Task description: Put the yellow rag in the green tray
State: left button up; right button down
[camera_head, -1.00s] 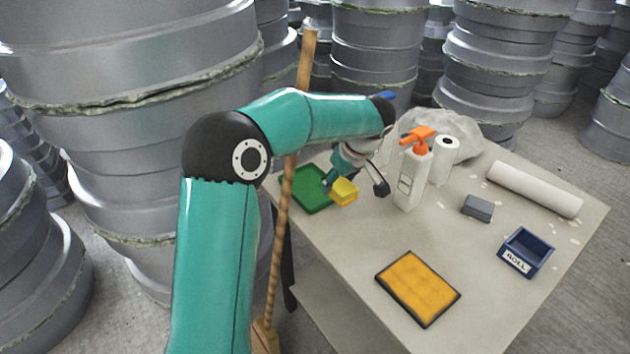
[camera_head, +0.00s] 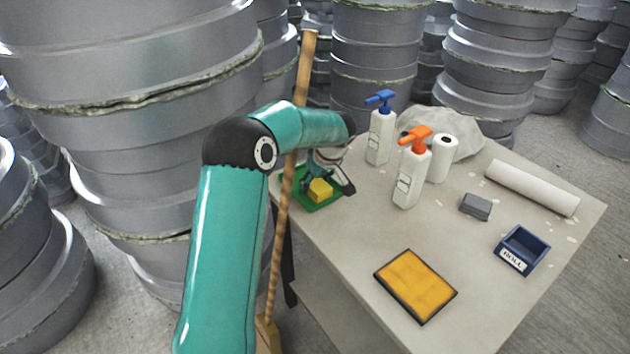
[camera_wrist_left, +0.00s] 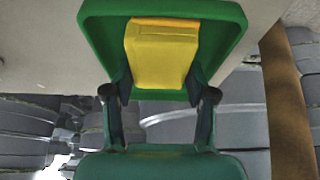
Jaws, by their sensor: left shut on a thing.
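The yellow rag (camera_head: 320,190) is a small folded block between the fingers of my left gripper (camera_head: 330,186), which is shut on it. The green tray (camera_head: 318,204) lies at the table's left corner, and the rag is over it. In the left wrist view, the rag (camera_wrist_left: 162,52) is between the fingertips (camera_wrist_left: 157,98), with the tray (camera_wrist_left: 235,22) behind it on several sides. I cannot tell whether the rag touches the tray floor. My right gripper is not in view.
A blue-topped spray bottle (camera_head: 380,135) and an orange-topped one (camera_head: 412,175) stand right of the gripper. A broom handle (camera_head: 288,185) rises beside the table's left edge. An orange pad (camera_head: 416,286), grey block (camera_head: 475,206) and blue bin (camera_head: 523,250) lie farther right.

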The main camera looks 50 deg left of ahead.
aim_at(325, 192)
pick_arm(q)
jog(key=shift+f, duration=0.15)
jog(key=o, duration=1.2)
jog(key=shift+r, duration=0.2)
jog(key=v, duration=1.2)
jog(key=shift+a, duration=0.1)
